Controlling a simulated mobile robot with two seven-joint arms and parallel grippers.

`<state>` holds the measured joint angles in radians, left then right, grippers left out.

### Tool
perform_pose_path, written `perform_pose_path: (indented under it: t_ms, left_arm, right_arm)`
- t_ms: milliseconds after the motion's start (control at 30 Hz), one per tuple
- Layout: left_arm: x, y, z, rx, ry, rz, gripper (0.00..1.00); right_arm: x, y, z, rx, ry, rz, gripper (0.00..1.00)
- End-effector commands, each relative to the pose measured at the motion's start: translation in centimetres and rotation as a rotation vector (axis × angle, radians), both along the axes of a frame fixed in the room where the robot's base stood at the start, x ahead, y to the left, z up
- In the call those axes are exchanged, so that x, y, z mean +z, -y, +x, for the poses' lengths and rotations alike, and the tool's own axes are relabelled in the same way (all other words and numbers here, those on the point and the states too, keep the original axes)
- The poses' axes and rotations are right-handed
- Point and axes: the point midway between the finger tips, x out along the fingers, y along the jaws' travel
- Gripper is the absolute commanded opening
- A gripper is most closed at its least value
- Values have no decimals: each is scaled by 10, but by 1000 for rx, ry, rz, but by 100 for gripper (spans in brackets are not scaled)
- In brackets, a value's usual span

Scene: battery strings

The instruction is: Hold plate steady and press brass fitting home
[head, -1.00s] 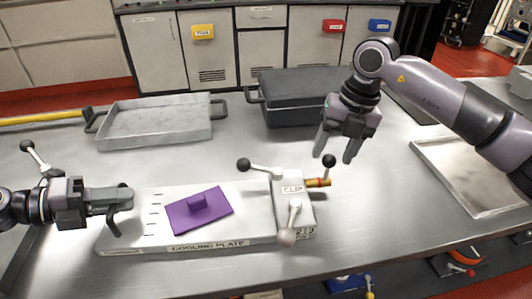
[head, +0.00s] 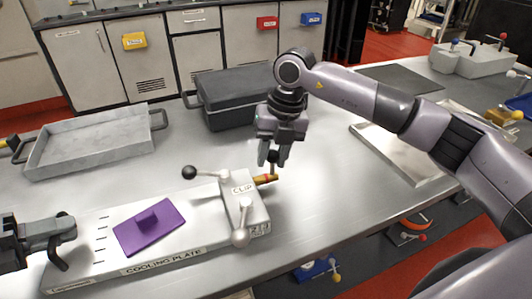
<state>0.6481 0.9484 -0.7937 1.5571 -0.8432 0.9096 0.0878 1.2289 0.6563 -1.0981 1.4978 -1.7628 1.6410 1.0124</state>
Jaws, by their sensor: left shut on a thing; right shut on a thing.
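The white cooling plate (head: 190,255) lies flat on the steel table, with a purple pad (head: 150,226) on top. A white clip block (head: 246,207) with ball-ended levers stands at its right end. The brass fitting (head: 265,179) sticks out of the block's right side, with a dark upright knob on it. My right gripper (head: 273,158) is shut on that knob from above, and its fingers hide most of it. My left gripper (head: 62,238) is shut on the dark curved handle (head: 58,258) at the plate's left end. How far the fitting sits inside the block is hidden.
A grey tray (head: 92,143) stands at the back left, with a dark lidded case (head: 232,97) right of it. A shallow metal tray (head: 405,150) lies to the right. The table's front edge (head: 330,237) runs close to the plate. Bare table lies behind the plate.

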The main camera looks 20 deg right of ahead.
Motion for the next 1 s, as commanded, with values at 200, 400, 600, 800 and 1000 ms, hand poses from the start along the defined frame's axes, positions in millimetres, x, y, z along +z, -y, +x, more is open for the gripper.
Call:
perform_pose_path:
  t_ms: [200, 400, 600, 800, 1000]
  left_arm:
    - [-10, -1, -3, -4, -14, 14, 0]
    - [-10, 0, -3, -4, -13, 13, 0]
    - [-10, 0, -3, -5, -14, 13, 0]
    - [-10, -1, -3, -4, -14, 14, 0]
    - [-10, -1, -3, -4, -14, 14, 0]
  right_arm:
    - [0, -29, 1, 6, 2, 7, 0]
    - [0, -29, 1, 6, 2, 9, 0]
    - [0, -29, 1, 6, 3, 7, 57]
    - [0, -28, 1, 4, 2, 6, 57]
    - [20, -24, 1, 4, 8, 6, 57]
